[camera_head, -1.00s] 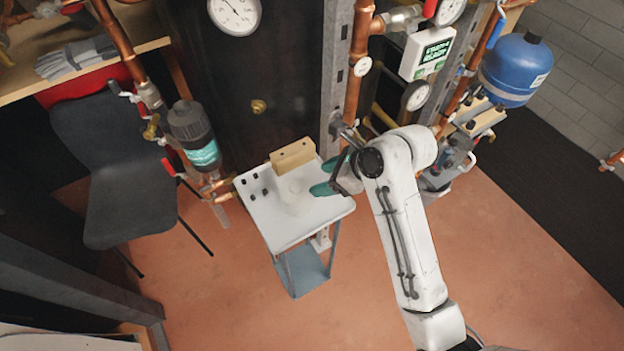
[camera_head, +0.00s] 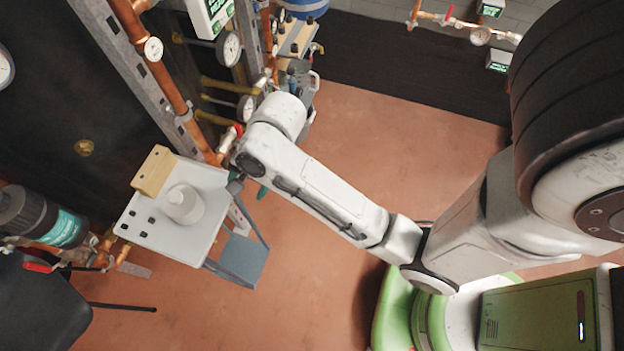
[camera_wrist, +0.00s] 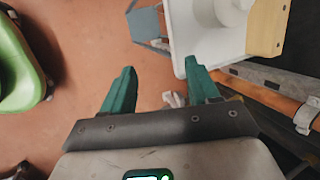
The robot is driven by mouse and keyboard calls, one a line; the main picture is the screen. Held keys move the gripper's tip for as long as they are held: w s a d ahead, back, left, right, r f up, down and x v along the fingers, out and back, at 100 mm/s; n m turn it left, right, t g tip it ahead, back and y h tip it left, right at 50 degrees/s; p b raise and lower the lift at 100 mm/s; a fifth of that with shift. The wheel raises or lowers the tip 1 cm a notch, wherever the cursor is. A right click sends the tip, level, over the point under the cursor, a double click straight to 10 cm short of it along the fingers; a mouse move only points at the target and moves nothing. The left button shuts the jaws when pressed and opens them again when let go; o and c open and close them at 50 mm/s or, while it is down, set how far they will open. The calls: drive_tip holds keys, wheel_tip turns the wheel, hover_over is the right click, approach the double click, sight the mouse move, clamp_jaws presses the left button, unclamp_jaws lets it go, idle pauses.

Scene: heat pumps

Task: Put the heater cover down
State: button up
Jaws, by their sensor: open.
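The heater cover (camera_head: 183,205), a white round part with a raised knob, stands on the white top of a small table (camera_head: 170,240). It also shows, cut off by the top edge, in the wrist view (camera_wrist: 232,10). My gripper (camera_wrist: 161,80) has two green fingers, spread wide with nothing between them. The table's edge and the cover lie beyond the right fingertip, apart from it. In the head view my gripper (camera_head: 258,190) is mostly hidden behind my arm, just right of the table.
Copper pipes (camera_head: 150,70) and gauges (camera_head: 229,48) line the wall behind. A black chair (camera_head: 45,310) is at lower left. Open floor (camera_head: 390,140) lies to the right.

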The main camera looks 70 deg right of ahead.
drive_tip(key=s+f+n+g+h, duration=0.2)
drive_tip(key=s+f+n+g, duration=0.1)
drive_tip(key=s+n, duration=1.1)
drive_tip(key=d+f+n, duration=0.1)
drive_tip(key=n, duration=0.2)
drive_tip(key=shift+f+h, duration=0.2)
drive_tip(key=shift+h, duration=0.1)
